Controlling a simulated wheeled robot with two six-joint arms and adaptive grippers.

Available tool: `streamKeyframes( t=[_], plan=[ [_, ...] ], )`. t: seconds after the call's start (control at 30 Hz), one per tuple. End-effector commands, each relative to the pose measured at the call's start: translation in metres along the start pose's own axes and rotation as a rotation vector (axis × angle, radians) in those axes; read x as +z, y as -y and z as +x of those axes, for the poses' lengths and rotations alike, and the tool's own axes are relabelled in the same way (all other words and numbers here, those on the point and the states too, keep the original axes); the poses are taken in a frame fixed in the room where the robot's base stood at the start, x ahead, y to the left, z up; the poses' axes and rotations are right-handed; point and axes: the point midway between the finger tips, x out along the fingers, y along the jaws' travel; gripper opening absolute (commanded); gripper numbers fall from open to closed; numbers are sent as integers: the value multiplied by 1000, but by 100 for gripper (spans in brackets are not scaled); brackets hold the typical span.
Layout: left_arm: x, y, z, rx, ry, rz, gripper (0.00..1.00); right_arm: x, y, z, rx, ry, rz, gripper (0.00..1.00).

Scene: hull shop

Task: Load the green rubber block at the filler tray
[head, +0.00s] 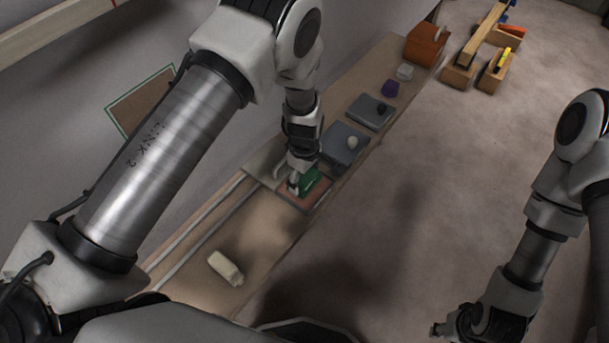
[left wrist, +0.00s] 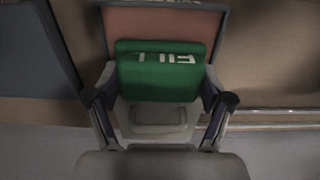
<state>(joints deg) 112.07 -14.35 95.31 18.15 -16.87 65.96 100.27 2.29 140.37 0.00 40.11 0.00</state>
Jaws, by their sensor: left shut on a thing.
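The green rubber block (head: 310,179) is at the tray with the reddish floor (head: 312,197) on the bench. In the left wrist view the block (left wrist: 160,75) shows white letters, upside down, and sits between my fingers. My left gripper (head: 296,183) is shut on it; it also shows in the left wrist view (left wrist: 160,103). The reddish tray floor (left wrist: 165,22) shows beyond the block. I cannot tell whether the block touches it. My right gripper (head: 445,326) hangs low at the bottom right, away from the bench; its fingers are too dark and small to read.
Along the bench stand a blue-grey tray (head: 335,157) with a pale knob, a grey tray (head: 362,118) with a dark lump, a purple block (head: 390,88) and an orange-brown box (head: 422,51). A cream bottle (head: 224,267) lies nearer. Wooden pieces (head: 458,78) are at the top right.

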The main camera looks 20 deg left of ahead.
Motion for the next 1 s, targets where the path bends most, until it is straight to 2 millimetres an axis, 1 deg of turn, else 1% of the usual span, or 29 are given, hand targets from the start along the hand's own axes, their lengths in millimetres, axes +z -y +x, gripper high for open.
streamKeyframes(
  t=[1.0],
  plan=[
    [0,0,10,0,0,0,53,0,0,8,0,0,0,40]
  ],
)
